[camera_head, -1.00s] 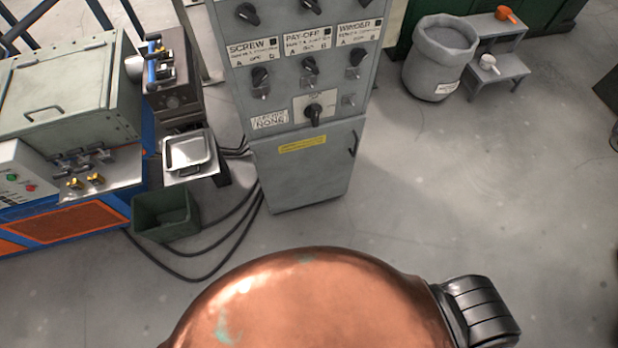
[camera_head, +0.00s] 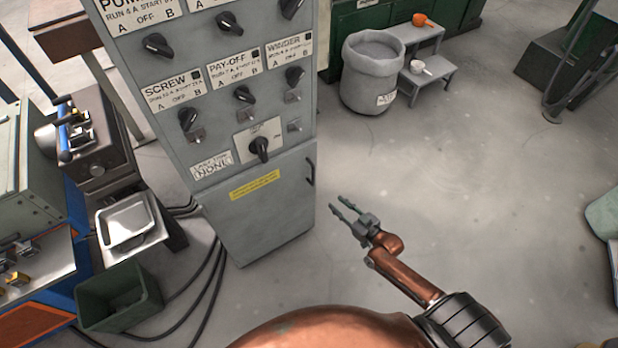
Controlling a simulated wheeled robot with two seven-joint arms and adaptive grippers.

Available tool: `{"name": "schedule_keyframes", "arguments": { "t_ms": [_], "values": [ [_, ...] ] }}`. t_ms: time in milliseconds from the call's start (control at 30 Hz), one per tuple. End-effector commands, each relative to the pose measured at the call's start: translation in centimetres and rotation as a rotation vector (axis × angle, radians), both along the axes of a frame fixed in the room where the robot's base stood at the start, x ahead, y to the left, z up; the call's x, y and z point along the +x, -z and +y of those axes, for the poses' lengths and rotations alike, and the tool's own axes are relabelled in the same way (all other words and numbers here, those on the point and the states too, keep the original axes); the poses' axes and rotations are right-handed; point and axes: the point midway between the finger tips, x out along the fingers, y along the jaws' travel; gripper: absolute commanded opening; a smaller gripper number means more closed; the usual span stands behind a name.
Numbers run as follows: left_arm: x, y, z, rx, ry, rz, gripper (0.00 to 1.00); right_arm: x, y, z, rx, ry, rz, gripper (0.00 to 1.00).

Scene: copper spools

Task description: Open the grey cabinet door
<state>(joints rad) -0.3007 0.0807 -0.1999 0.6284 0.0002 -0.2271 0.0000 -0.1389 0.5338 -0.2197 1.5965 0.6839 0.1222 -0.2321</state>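The grey cabinet door (camera_head: 262,208) is the lower front panel of the tall grey control cabinet. It looks closed and has a yellow label. Its dark upright handle (camera_head: 310,171) sits near the door's right edge, at the top. My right gripper (camera_head: 340,205) is to the right of the door and a little lower in the picture than the handle, apart from both. Its two fingers are spread, with nothing between them, and point up and left. My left gripper is not in the view.
Knobs and switches (camera_head: 260,149) cover the cabinet's upper panel. A green bin (camera_head: 118,296), a steel tray (camera_head: 126,222) and black cables stand to its left. A grey sack-like bin (camera_head: 372,75) and a small step stand (camera_head: 425,72) are behind right. The floor right of the cabinet is clear.

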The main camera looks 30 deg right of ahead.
Motion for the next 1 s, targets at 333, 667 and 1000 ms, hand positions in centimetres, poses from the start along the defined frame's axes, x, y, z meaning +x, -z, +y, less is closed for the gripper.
{"name": "schedule_keyframes", "arguments": {
  "t_ms": [333, 667, 1000],
  "values": [
    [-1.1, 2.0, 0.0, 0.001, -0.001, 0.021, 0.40, 4.5, -10.3, 3.7, 0.076, -0.082, -0.218, 0.26],
    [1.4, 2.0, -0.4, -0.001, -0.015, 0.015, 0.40, 9.3, -10.2, 4.8, 0.077, -0.081, -0.219, 0.26],
    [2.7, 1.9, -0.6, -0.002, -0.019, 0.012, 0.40, 11.5, -10.2, 5.3, 0.074, -0.080, -0.216, 0.26]
  ]
}}
